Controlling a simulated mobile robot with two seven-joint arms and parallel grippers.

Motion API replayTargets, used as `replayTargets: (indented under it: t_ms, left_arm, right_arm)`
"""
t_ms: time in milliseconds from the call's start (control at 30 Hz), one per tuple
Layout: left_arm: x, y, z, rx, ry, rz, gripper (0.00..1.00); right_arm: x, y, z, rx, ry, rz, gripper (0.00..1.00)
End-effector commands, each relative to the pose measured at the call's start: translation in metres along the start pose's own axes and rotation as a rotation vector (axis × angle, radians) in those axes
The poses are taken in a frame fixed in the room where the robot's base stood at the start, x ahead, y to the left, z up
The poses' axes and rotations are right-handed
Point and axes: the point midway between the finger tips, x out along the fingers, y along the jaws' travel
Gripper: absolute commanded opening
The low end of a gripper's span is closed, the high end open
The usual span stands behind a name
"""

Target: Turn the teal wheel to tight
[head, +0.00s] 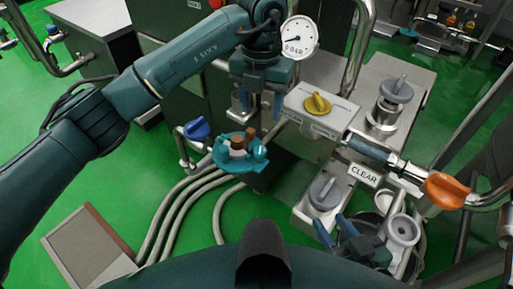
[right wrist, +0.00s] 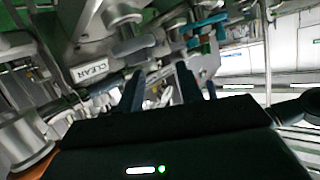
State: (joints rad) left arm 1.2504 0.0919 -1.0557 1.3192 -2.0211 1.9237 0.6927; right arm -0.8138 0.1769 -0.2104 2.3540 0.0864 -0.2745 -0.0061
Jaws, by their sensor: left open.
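The teal wheel (head: 261,153) sits left of the middle in the head view, with brown and whitish parts on top of it. My left gripper (head: 260,106) points down just above and behind the wheel in the picture. Its two blue fingers are apart with nothing seen between them, and I see no contact with the wheel. My right gripper (head: 336,230) is low on the right, near the CLEAR sign and away from the wheel. Its fingers are apart in the right wrist view (right wrist: 160,90) too, with nothing clearly held. A teal part (right wrist: 207,24) shows beyond them.
A blue knob (head: 197,130) is left of the wheel. A yellow knob (head: 318,103) on a light box and a pressure gauge (head: 299,37) are to its right. A grey knob (head: 324,192), the CLEAR sign (head: 364,174) and an orange handle (head: 447,191) crowd my right gripper. Hoses (head: 180,210) run below.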

Motion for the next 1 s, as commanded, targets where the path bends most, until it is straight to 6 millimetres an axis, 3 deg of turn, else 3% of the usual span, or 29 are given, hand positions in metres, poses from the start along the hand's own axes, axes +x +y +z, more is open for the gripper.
replayTargets:
  t_ms: [167, 633, 800, 1000]
  left_arm:
    - [0.016, 0.002, 0.0, -0.005, 0.003, 0.013, 0.52]
    - [0.108, 0.002, -0.001, -0.002, 0.003, 0.008, 0.52]
    - [0.125, 0.002, 0.0, -0.002, 0.001, 0.008, 0.52]
    - [0.13, 0.002, 0.0, -0.001, -0.001, 0.008, 0.52]
  right_arm:
    - [-0.001, 0.0, 0.0, -0.001, 0.003, 0.001, 0.36]
    - [-0.003, 0.002, -0.001, -0.007, 0.021, 0.005, 0.36]
    - [-0.003, 0.002, -0.001, -0.008, 0.025, 0.006, 0.36]
    - [-0.004, 0.002, -0.002, -0.009, 0.028, 0.007, 0.36]
